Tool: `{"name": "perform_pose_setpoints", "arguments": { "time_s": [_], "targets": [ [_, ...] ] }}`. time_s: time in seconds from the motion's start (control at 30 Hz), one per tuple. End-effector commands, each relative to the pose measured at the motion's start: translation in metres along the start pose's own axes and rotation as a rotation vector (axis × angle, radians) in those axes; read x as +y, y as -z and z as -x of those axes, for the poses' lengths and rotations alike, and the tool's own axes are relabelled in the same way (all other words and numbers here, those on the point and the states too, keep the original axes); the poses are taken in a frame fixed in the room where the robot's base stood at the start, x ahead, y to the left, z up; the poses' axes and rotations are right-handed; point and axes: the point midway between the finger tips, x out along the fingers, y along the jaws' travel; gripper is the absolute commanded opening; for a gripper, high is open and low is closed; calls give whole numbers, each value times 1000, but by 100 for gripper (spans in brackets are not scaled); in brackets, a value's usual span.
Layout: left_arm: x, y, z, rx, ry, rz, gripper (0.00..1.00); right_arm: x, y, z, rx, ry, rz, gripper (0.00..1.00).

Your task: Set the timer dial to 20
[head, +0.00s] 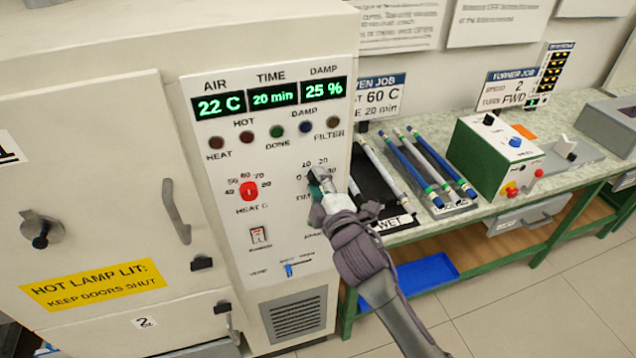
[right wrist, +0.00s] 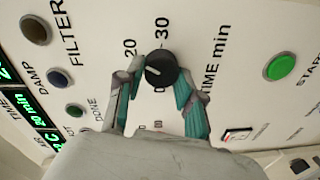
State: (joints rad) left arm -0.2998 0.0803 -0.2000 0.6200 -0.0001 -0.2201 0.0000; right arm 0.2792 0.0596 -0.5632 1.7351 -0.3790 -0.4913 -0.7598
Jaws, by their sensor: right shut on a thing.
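The timer dial (right wrist: 163,68) is a black round knob with a white pointer line, on the white oven panel. In the right wrist view the "20" and "30" marks are beside it, and its pointer is towards the "20" side. My right gripper (right wrist: 158,82) is shut on the dial, one teal-padded finger on each side. In the head view my right gripper (head: 318,182) covers most of the dial. The TIME display (head: 273,95) reads 20 min. My left gripper is not in view.
The red heat knob (head: 249,191) is left of my gripper, and a rocker switch (head: 258,236) and blue slider (head: 289,269) are below. A green start button (right wrist: 278,67) shows in the right wrist view. A black tray (head: 372,190) with rods stands right of the oven.

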Motion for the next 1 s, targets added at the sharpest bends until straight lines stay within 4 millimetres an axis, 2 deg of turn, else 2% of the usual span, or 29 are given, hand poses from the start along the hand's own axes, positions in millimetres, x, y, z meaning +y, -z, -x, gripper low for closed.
{"name": "perform_pose_setpoints", "arguments": {
  "time_s": [0.03, 0.07, 0.2, 0.5, 0.63, 1.0],
  "targets": [
    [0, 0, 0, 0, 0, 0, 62, 0, -1, 0, -1, 0, 1, 2],
    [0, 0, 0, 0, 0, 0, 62, 0, -1, 0, -1, 0, 1, 40],
    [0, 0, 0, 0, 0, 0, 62, 0, 0, 0, -1, 1, 1, 62],
    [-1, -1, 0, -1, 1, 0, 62, 0, 0, 1, -1, 1, 1, 62],
    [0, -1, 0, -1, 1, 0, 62, -1, -1, 11, -1, 1, 1, 62],
    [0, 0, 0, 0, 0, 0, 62, -2, -1, 86, -1, 3, 1, 62]
  ]
}}
